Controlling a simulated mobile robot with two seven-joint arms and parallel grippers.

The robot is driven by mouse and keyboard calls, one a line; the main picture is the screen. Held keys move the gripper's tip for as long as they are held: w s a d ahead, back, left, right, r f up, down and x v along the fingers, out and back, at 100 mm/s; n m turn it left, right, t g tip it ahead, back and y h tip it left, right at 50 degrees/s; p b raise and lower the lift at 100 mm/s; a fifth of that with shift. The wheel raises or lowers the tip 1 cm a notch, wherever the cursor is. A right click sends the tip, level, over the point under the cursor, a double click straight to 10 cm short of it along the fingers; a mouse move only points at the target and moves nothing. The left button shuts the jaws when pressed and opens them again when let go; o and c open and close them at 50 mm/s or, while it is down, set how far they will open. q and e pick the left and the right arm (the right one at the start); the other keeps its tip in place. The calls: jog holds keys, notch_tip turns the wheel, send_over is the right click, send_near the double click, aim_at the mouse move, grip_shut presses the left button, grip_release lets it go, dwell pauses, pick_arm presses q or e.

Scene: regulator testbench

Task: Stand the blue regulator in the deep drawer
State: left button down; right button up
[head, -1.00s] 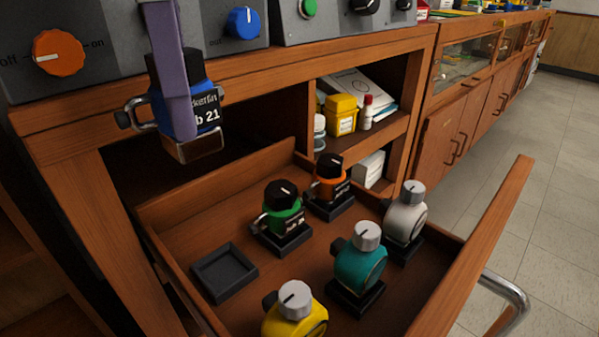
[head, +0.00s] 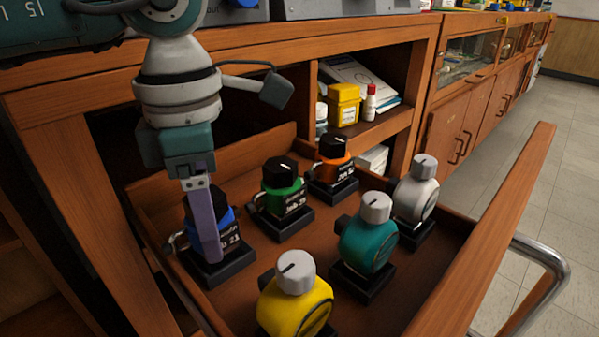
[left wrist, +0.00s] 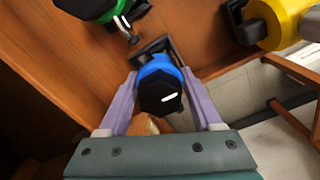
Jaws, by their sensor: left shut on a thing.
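The blue regulator (head: 228,215), with a black knob and a dark label, stands upright at the black square holder (head: 218,270) in the left of the open deep drawer (head: 165,192). My left gripper (head: 206,245) comes down from above and is shut on it, one purple finger across its front. In the left wrist view the blue regulator (left wrist: 160,65) sits between both purple fingers, with part of the holder (left wrist: 150,48) beyond it. Whether its base is fully seated is hidden. My right gripper is not in view.
Green (head: 284,185), orange (head: 333,160), white (head: 415,190), teal (head: 368,235) and yellow (head: 295,300) regulators stand in holders in the drawer. The green one is close to the right of my gripper. The drawer walls and the bench edge (head: 60,98) are nearby.

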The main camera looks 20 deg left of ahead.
pick_arm(q)
jog(key=shift+f, duration=0.3)
jog(key=c, duration=0.5)
grip_release()
jog(key=shift+f, duration=0.1)
jog(key=o, duration=0.4)
jog(key=shift+o, duration=0.2)
